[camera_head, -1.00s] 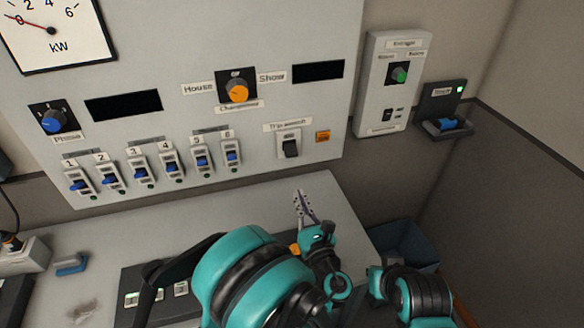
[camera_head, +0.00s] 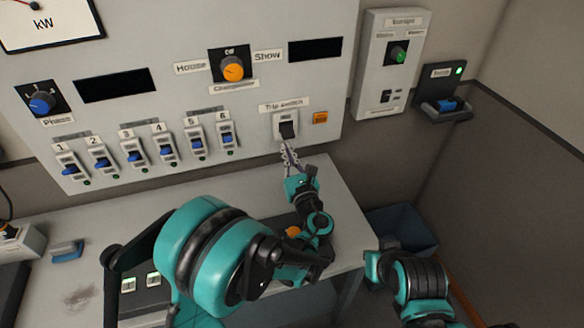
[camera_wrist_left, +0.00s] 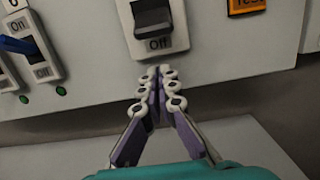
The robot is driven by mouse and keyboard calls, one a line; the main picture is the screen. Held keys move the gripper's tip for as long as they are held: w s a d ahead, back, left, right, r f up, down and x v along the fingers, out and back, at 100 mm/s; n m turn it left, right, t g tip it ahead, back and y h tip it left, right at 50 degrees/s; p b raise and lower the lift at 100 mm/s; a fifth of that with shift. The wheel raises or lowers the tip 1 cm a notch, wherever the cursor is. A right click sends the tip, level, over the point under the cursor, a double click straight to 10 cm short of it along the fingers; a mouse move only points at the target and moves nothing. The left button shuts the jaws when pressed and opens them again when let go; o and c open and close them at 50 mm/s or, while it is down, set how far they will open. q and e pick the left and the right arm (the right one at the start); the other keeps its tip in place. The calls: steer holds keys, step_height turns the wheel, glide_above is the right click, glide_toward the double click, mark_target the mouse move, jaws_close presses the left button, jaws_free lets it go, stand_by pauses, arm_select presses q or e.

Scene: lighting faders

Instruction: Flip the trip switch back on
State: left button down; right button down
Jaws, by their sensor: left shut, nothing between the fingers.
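The trip switch (camera_head: 287,128) is a black rocker in a white plate, under a "Trip switch" label on the grey panel. Its rocker sits low, toward the "Off" mark; in the left wrist view the switch (camera_wrist_left: 153,18) shows at the top with "Off" below it. My left gripper (camera_head: 289,152) is just below the switch, fingers pointing up at it. In the left wrist view its fingertips (camera_wrist_left: 157,73) are together and empty, a little below the switch plate. Contact with the switch does not show.
An orange button (camera_head: 320,118) is right of the switch, and several blue-handled faders (camera_head: 165,151) are to its left. An orange changeover knob (camera_head: 233,68) is above left. A desk (camera_head: 335,195) lies below the panel, with a blue bin (camera_head: 402,228) beside it.

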mark_target(288, 139)
arm_select(q)
steer(key=shift+s+d+r, duration=0.15)
steer(key=shift+s+r, duration=0.3)
steer(key=shift+r, duration=0.3)
steer(key=shift+s+d+r, duration=0.15)
steer(key=shift+s+r, duration=0.25)
steer(key=shift+r, duration=0.35)
steer(key=r+g+p, duration=0.1)
steer(key=g+p, duration=0.1)
steer(key=p, duration=0.2)
steer(key=s+r+g+h+p, duration=0.1)
steer(key=r+g+p, duration=0.1)
steer(key=p, duration=0.2)
steer(key=r+g+h+p, duration=0.1)
steer(key=g+p, duration=0.1)
steer(key=p, duration=0.2)
steer(key=shift+s+d+r+g+p, duration=0.15)
steer(key=shift+r+g+p, duration=0.15)
steer(key=shift+g+p, duration=0.1)
steer(key=shift+f, duration=0.4)
steer(key=shift+r+p, duration=0.35)
steer(key=shift+r, duration=0.5)
